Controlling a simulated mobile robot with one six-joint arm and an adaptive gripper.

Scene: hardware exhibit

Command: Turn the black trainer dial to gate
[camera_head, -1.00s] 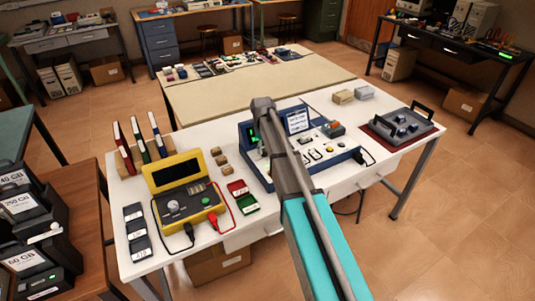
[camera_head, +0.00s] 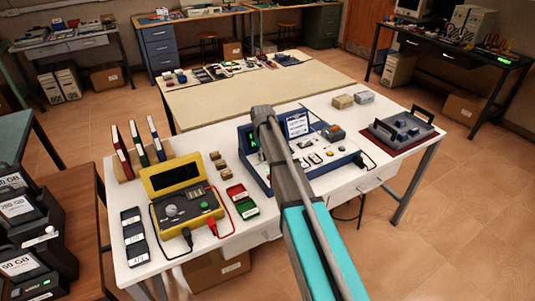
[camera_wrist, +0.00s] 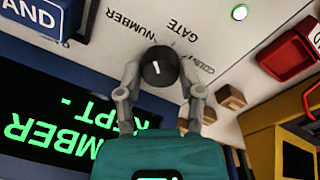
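The black trainer dial (camera_wrist: 160,67) is a round knob with a short white mark, on a pale panel in the wrist view. NUMBER, GATE and a partly hidden COUNT label sit around its upper side. The white mark is nearly upright in the picture, leaning a little left, on the NUMBER side of GATE. My gripper (camera_wrist: 160,62) has a finger on each side of the dial, seemingly with narrow gaps; firm contact cannot be made out. In the head view the blue-framed trainer (camera_head: 353,158) is on the white table, and my arm hides the dial.
Green lit text shows on a dark display (camera_wrist: 55,130) in the wrist view. A red tray (camera_head: 236,191), a yellow meter (camera_head: 205,213) and small wooden blocks (camera_head: 220,166) lie left of the trainer.

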